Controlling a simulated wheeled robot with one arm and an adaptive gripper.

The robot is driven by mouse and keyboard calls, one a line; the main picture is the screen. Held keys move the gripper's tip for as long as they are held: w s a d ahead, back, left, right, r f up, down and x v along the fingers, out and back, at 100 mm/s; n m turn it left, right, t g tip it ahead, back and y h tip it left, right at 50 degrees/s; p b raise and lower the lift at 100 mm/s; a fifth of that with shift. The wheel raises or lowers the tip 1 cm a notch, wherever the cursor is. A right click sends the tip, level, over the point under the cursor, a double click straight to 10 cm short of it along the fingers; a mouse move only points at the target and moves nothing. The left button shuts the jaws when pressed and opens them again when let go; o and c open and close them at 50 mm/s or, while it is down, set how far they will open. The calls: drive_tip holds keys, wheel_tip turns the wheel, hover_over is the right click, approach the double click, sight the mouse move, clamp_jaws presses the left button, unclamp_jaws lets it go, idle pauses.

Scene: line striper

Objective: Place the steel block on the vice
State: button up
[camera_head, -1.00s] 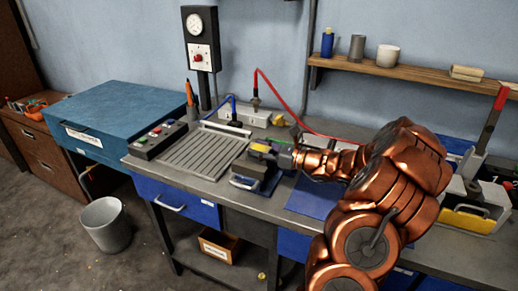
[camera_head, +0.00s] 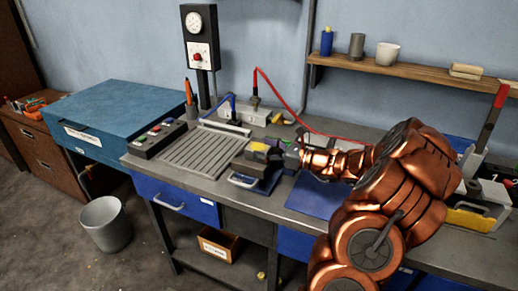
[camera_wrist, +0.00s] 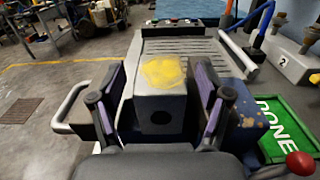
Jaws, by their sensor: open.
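The steel block (camera_wrist: 160,105) is grey with a worn yellow patch on top and a dark round hole in its near face. It sits on the blue vice (camera_wrist: 249,120) in the wrist view. In the head view the block's yellow top (camera_head: 258,147) shows above the vice (camera_head: 266,185), partly hidden by my gripper. My gripper (camera_wrist: 162,78) is open, with one finger on each side of the block; narrow gaps seem to show beside it. In the head view my gripper (camera_head: 290,157) is just right of the block.
A slotted plate (camera_head: 203,150) lies left of the vice, with a button box (camera_head: 157,139) beyond it. A green DONE tray (camera_wrist: 286,128) and a red-knobbed lever (camera_wrist: 299,164) are at right in the wrist view. A blue mat (camera_head: 315,196) lies right of the vice.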

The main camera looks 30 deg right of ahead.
drive_tip(key=b+v, duration=0.1)
drive_tip(key=v, duration=0.9)
drive_tip(key=shift+b, duration=0.35)
